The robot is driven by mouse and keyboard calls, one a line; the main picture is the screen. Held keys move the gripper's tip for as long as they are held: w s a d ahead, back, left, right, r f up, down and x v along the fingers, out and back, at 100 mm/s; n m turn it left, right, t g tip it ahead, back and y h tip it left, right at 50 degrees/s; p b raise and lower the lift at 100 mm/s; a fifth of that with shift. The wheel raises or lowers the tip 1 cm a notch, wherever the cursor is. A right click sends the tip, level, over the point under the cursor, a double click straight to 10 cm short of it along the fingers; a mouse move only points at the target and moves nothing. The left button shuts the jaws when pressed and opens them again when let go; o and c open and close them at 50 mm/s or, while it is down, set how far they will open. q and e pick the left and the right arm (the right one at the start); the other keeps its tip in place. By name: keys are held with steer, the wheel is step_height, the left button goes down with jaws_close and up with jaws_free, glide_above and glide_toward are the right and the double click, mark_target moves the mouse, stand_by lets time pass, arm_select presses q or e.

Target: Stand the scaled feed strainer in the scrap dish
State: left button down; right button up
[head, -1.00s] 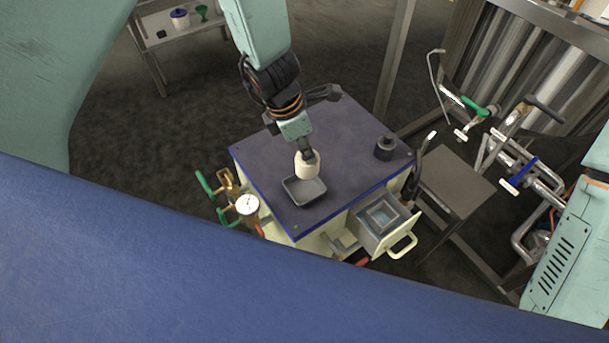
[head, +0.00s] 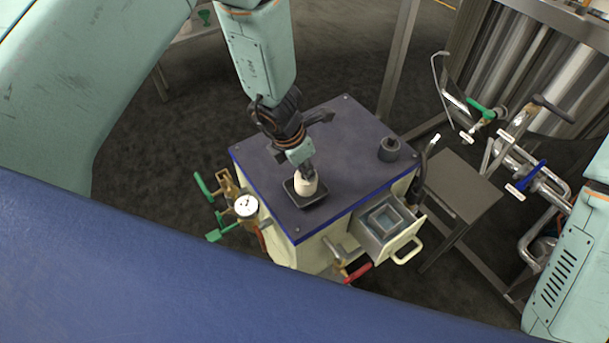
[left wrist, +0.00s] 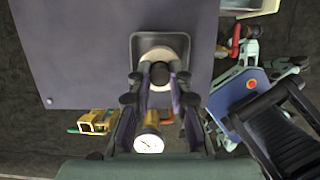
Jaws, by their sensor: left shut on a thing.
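The feed strainer (head: 306,187) is a pale, squat cylinder with a dark knob on top. It is upright within the outline of the scrap dish (head: 313,204), a dark, shallow, square tray on the cabinet top. My left gripper (head: 307,172) comes down from above and is shut on the strainer's top. In the left wrist view the strainer (left wrist: 176,52) shows as a pale disc between the fingers (left wrist: 159,82), inside the rim of the dish (left wrist: 136,42). The strainer's underside is hidden, so I cannot tell whether it touches the dish floor. My right gripper is out of view.
The cabinet top (head: 345,130) is mostly clear, with a dark, round fitting (head: 389,149) at its right. A pressure gauge (head: 245,206) and green-handled valves (head: 205,187) stick out at the left. An open drawer (head: 388,226) juts from the front. A grey stand (head: 455,190) is at the right.

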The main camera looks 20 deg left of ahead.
arm_select(q)
steer(key=shift+x, duration=0.85)
steer(key=shift+a, duration=0.2)
steer(key=shift+s, duration=0.15)
steer(key=shift+f+b, duration=0.2)
steer(key=shift+b, duration=0.15)
steer(key=c, duration=1.3)
jaws_free()
steer(key=shift+o, duration=0.2)
